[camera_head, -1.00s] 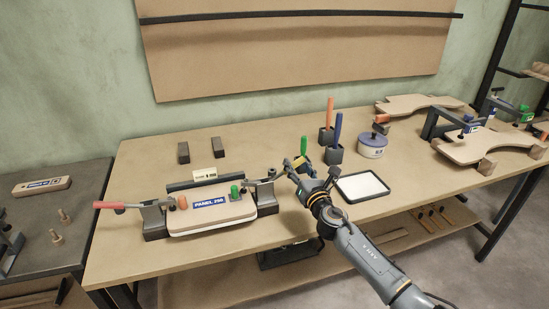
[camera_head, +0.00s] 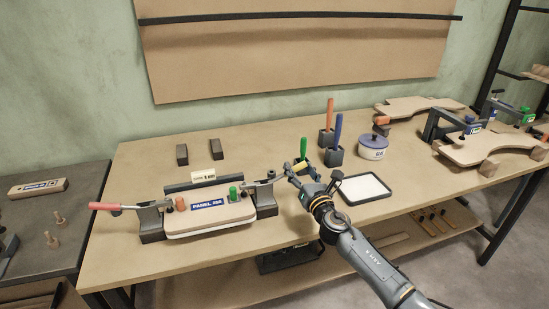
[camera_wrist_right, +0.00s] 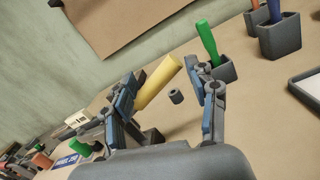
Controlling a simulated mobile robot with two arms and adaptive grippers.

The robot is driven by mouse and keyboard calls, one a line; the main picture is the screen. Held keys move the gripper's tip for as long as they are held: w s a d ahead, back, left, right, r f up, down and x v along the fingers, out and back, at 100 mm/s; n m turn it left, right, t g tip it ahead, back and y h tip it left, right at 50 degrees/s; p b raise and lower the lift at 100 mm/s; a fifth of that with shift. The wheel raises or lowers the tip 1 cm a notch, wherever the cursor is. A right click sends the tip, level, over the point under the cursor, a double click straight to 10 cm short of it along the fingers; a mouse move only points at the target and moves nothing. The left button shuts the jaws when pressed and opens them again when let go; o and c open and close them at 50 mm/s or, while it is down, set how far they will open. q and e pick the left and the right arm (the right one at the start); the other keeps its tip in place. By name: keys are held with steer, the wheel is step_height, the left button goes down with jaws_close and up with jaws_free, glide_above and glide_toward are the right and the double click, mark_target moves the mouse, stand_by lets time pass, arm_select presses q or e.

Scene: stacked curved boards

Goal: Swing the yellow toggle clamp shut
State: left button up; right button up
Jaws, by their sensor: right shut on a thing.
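The yellow toggle clamp's handle (camera_head: 300,166) points out to the right from the right clamp's dark base (camera_head: 265,201), at the right end of the panel fixture. My right gripper (camera_head: 297,171) is shut on the yellow handle. In the right wrist view the yellow handle (camera_wrist_right: 158,82) stands tilted between the fingers (camera_wrist_right: 168,98), close against the left one. The board marked PANEL (camera_head: 208,206) lies in the fixture, with an orange knob (camera_head: 180,204) and a green knob (camera_head: 233,193) on it. My left gripper is not in view.
A clamp with a red handle (camera_head: 105,207) stands at the fixture's left end. A green-handled tool (camera_head: 303,148), holders with orange and blue handles (camera_head: 338,128), a round pot (camera_head: 373,147) and a tray (camera_head: 364,203) are close to my right arm. The bench front is clear.

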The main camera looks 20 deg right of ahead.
steer(key=s+f+p, duration=0.1)
steer(key=s+f, duration=0.1)
steer(key=s, duration=0.5)
steer(key=shift+d, duration=0.25)
stand_by(0.3)
